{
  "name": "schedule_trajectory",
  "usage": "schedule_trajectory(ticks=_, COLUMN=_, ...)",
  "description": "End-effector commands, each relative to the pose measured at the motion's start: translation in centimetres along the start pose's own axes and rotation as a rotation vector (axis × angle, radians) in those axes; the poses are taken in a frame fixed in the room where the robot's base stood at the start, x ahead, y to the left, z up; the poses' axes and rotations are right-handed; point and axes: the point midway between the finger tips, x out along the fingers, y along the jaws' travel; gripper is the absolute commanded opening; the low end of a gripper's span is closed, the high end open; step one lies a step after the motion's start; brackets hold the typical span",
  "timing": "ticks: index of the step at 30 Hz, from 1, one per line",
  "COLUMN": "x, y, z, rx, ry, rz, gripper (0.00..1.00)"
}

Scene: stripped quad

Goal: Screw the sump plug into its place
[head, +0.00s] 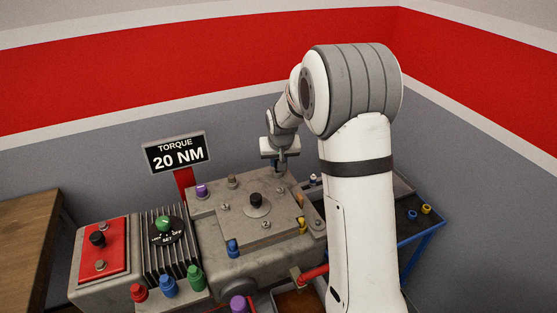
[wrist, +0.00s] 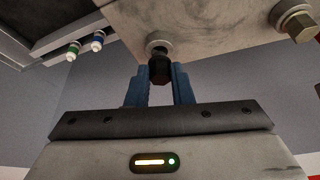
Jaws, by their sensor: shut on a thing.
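The dark hex-headed plug (wrist: 159,72) sits between the blue fingertips of my gripper (wrist: 162,80) in the wrist view. My gripper is shut on it. The plug's far end is at a round boss (wrist: 158,47) on the grey block face; I cannot tell how deep it sits in it, if at all. In the head view my gripper (head: 281,164) points down at the back edge of the grey engine block (head: 235,264). The plug is too small or hidden to make out there.
A brass hex bolt (wrist: 297,22) stands right of the boss. Coloured caps, including a purple one (head: 201,190) and a blue one (head: 233,248), stand on the block. A torque sign (head: 176,152) reads 20 NM. A blue-framed cart (head: 425,237) stands right of my arm.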

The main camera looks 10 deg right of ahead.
Motion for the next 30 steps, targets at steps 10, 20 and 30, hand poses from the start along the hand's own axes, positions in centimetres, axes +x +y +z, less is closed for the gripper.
schedule_trajectory(ticks=10, x=0.9, y=0.0, z=0.4, rx=0.000, ry=0.000, rz=0.000, gripper=0.00)
schedule_trajectory(ticks=20, x=1.4, y=0.0, z=0.6, rx=0.000, ry=0.000, rz=0.000, gripper=0.23)
schedule_trajectory(ticks=30, x=1.4, y=0.0, z=0.6, rx=0.000, ry=0.000, rz=0.000, gripper=0.46)
